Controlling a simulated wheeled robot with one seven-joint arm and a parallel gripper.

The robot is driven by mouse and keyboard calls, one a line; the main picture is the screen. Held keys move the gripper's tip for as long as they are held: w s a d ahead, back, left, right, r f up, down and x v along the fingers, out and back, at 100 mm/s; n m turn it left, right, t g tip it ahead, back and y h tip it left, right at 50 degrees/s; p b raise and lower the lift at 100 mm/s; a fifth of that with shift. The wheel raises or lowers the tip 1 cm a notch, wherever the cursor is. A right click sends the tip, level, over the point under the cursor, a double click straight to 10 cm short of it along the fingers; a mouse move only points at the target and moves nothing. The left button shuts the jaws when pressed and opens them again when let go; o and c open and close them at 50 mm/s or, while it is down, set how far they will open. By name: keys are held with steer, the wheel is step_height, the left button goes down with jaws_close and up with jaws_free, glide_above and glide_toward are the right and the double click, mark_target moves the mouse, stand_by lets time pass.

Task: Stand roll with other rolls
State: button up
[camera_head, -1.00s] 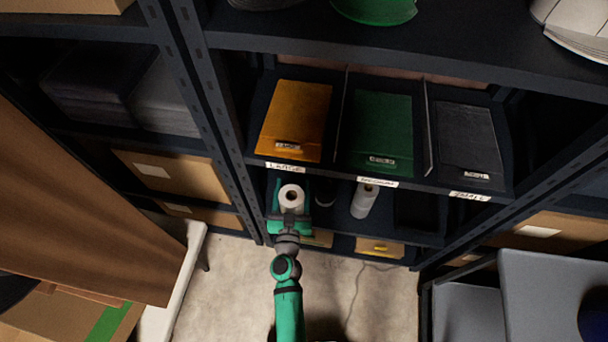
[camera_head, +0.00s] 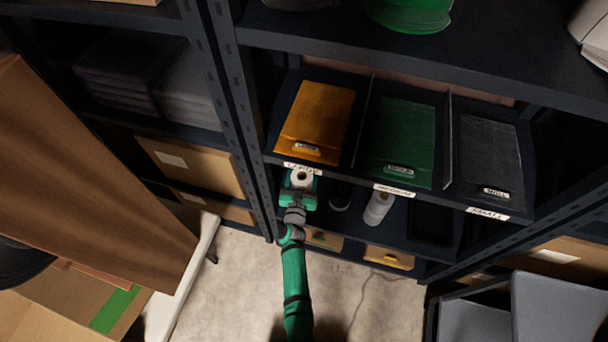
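A white roll (camera_head: 302,178) with a dark hole in its upper end stands roughly upright between the fingers of my green gripper (camera_head: 301,187), which is shut on it. It is at the left end of the lower shelf level, just under the front edge of the shelf above. Whether its base touches the shelf is hidden by my gripper. To its right are a dark roll (camera_head: 340,197), partly in shadow, and another white roll (camera_head: 378,208), which looks upright and apart from the held one.
The shelf above holds orange (camera_head: 315,120), green (camera_head: 402,143) and dark grey (camera_head: 490,155) packs, with labels along its front edge. A shelf post (camera_head: 243,120) stands close left of my gripper. Boxes with yellow parts (camera_head: 389,257) sit below. Floor (camera_head: 350,290) in front is clear.

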steer(key=shift+w+f, duration=0.15)
steer(key=shift+f, duration=0.75)
steer(key=shift+w+f, duration=0.1)
steer(key=shift+f, duration=0.95)
steer(key=o, duration=1.7)
steer(key=shift+o, duration=0.2)
steer(key=s+a+r+y, duration=0.1)
steer(key=s+r, duration=0.2)
steer(key=s, duration=0.9)
steer(key=s+a+r+n+y, duration=0.1)
steer(key=s+r, duration=0.1)
steer(key=s, duration=0.9)
steer(key=s+a+r, duration=0.1)
steer(key=s+r, duration=0.2)
steer(key=s, duration=0.9)
steer(key=s+d+r+n+g+y, duration=0.1)
steer(key=s+r+g, duration=0.1)
steer(key=s+r, duration=1.1)
step_height(320, 180, up, 3)
steer(key=shift+s+r, duration=0.2)
steer(key=shift+s, duration=0.05)
